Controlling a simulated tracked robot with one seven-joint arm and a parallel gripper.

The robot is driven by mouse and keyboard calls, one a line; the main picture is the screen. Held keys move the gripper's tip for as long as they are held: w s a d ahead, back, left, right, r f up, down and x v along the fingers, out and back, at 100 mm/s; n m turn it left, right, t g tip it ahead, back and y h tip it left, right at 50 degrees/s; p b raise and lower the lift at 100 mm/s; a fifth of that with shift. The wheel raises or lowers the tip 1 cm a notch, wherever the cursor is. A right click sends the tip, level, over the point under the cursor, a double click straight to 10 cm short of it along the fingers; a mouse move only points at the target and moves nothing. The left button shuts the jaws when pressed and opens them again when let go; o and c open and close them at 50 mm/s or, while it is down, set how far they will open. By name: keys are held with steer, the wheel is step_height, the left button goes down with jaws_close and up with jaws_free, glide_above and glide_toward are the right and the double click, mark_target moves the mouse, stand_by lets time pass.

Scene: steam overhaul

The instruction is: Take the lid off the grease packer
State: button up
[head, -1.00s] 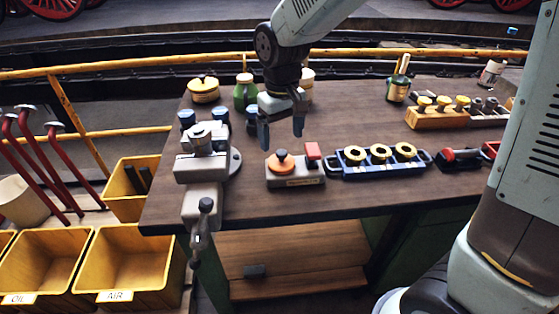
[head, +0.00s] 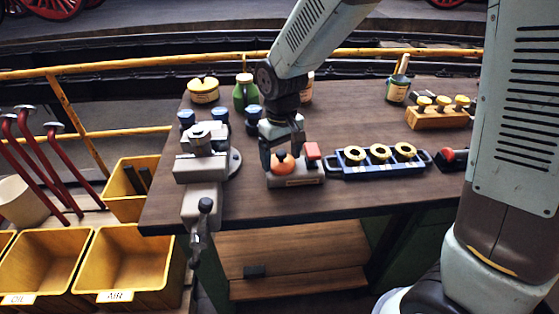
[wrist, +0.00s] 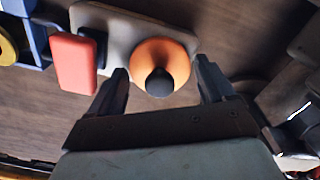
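The grease packer (head: 300,181) is a grey block on the bench with a round orange lid (head: 285,168) topped by a dark knob, and a red block (head: 312,150) at its right. In the wrist view the orange lid (wrist: 176,58) and its dark knob (wrist: 159,83) are at the centre, with the red block (wrist: 72,63) to the left. My gripper (head: 282,152) is open above the lid and points down. Its two fingers stand apart on either side of the lid in the wrist view. Whether they touch the lid is unclear.
A grey vise (head: 203,168) stands close to the left. A blue tray (head: 375,171) with yellow rings is close on the right. A wooden rack (head: 437,120) is farther right. Blue-capped items, a green bottle (head: 245,96) and a yellow tin (head: 203,91) stand behind.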

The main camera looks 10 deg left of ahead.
steer(key=c, duration=0.6)
